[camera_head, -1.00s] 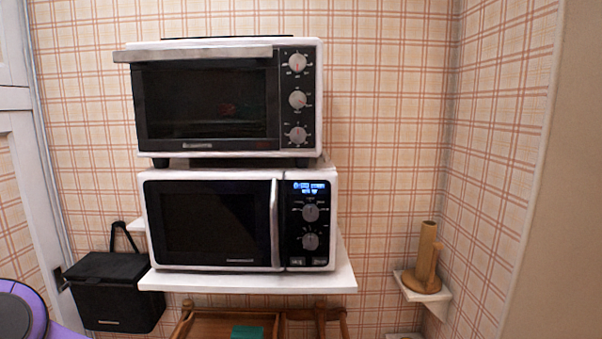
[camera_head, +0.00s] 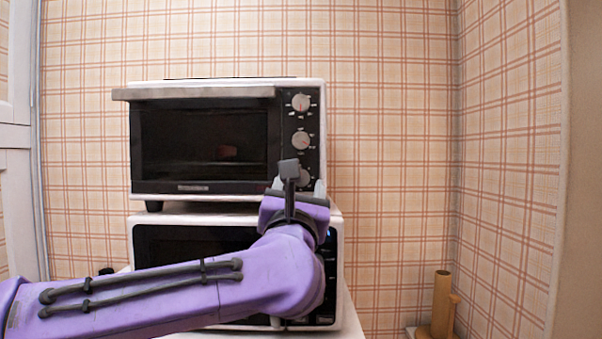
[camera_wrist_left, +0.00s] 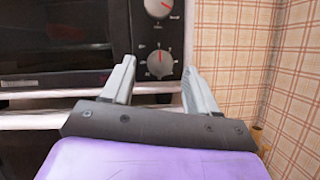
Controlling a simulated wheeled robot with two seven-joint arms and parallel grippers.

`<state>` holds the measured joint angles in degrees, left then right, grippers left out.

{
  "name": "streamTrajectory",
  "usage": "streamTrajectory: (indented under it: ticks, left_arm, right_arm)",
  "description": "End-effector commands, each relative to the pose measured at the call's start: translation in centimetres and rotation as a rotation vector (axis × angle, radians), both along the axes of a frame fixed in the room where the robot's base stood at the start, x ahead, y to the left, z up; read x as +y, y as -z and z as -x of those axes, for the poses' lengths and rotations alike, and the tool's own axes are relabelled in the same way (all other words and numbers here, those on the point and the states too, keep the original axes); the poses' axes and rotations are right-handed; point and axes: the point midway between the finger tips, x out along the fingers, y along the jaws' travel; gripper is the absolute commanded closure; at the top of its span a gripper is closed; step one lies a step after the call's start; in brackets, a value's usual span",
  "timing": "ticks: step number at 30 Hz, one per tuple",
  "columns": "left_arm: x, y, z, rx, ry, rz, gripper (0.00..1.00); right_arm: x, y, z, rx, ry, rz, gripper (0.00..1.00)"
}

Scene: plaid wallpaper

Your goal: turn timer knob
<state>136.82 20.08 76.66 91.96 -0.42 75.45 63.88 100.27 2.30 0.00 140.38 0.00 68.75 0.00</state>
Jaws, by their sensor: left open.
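The toaster oven (camera_head: 201,188) stands on top of the microwave, with three round silver knobs in a column on its black right panel. None of the knobs has a label that I can read as timer. The top knob (camera_head: 300,102) and middle knob (camera_head: 301,139) are clear; the bottom knob (camera_head: 305,177) is partly hidden by my left gripper (camera_head: 304,186). In the left wrist view the bottom knob (camera_wrist_left: 160,63) sits ahead, between and beyond the tips of my open, empty left gripper (camera_wrist_left: 159,72). Contact with the knob does not show. My right gripper is out of view.
The microwave (camera_head: 180,243) is below, its control panel mostly hidden by my left arm. A wooden holder (camera_head: 441,303) stands on a small corner shelf at lower right. The wall right of the ovens is clear.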

Motion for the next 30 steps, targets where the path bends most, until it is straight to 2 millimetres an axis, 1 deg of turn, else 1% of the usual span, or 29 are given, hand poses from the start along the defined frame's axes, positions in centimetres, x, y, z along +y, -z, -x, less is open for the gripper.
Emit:
streamTrajectory:
  ticks: [1,5,13,14,15,17,18,19,21,30]
  left_arm:
    - [-0.1,-0.6,-0.7,0.002,-0.001,0.0,0.41]
    - [-0.2,-0.9,-1.9,0.0,0.0,-0.001,0.41]
    - [-0.1,-0.8,-2.1,0.0,-0.001,-0.003,0.41]
    - [-0.1,-0.8,-2.1,0.0,-0.001,-0.003,0.48]
    - [-0.1,-0.8,-2.1,0.0,-0.001,-0.003,0.61]
    - [-0.1,-0.8,-2.1,0.0,-0.001,-0.003,0.8]
    - [-0.1,-0.8,-2.1,-0.001,-0.001,-0.003,0.93]
    - [-0.1,-0.8,-2.1,-0.001,-0.001,-0.003,0.97]
    - [-0.4,-0.8,-2.1,-0.001,-0.001,-0.003,0.97]
    - [-0.2,-1.0,-2.0,-0.002,0.001,-0.054,0.97]
  right_arm:
    - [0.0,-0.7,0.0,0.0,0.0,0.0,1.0]
    - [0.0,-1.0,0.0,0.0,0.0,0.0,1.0]
    - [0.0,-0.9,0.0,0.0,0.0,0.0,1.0]
    - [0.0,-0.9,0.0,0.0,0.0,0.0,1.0]
    - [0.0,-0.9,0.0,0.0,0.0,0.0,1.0]
    - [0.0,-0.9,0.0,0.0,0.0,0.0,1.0]
    - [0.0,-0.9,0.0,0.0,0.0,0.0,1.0]
    - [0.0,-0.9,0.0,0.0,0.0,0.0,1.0]
    - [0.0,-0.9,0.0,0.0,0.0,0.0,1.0]
    - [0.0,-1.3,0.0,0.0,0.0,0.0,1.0]
